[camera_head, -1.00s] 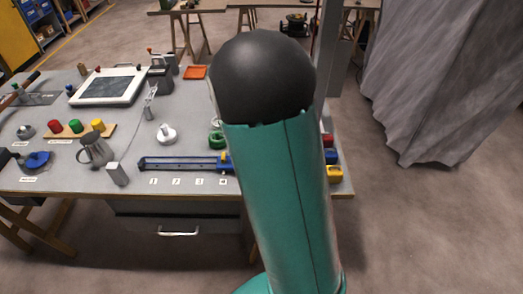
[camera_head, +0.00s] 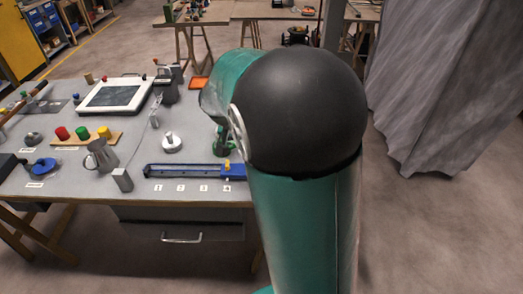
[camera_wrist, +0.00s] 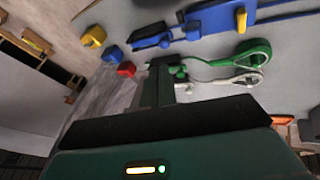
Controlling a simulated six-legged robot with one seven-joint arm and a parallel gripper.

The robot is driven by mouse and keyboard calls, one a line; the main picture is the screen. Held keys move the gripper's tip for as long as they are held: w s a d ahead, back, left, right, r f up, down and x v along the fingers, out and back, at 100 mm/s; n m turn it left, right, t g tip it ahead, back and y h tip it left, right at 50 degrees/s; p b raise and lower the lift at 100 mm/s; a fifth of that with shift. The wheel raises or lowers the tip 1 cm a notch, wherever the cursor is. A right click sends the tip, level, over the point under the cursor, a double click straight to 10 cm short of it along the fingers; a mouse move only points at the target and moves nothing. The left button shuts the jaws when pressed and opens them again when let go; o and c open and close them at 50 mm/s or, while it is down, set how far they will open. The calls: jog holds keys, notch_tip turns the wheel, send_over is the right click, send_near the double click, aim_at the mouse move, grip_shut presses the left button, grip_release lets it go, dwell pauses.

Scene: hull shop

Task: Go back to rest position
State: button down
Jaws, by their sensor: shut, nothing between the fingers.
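My gripper (camera_wrist: 163,80) shows in the wrist view as dark fingers reaching up from the green wrist housing. The fingers are together with nothing held between them. Above the bench, they point toward a green ring-shaped part (camera_wrist: 248,52), which lies beside the blue rail (camera_wrist: 218,20). In the head view my green arm with its black joint fills the centre right and covers the right end of the bench. The gripper cannot be made out clearly there.
The bench (camera_head: 75,185) holds a blue rail (camera_head: 185,171), a metal jug (camera_head: 102,155), a framed panel (camera_head: 115,95), coloured knobs on a board (camera_head: 84,134) and a white round part (camera_head: 172,143). A grey curtain (camera_head: 440,90) hangs at right. Floor right of the bench is clear.

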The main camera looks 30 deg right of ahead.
jog(key=shift+v, duration=1.1)
jog(key=s+a+r+n+t+y, duration=0.2)
jog(key=s+a+r+n, duration=0.2)
jog(key=s+a, duration=0.4)
jog(key=s+a+r+n+t+y, duration=0.3)
jog(key=s+a+r+n, duration=0.1)
jog(key=s+a, duration=0.4)
jog(key=shift+s+a+r+n+y, duration=0.25)
jog(key=shift+s+n, duration=0.25)
jog(key=shift+s, duration=0.55)
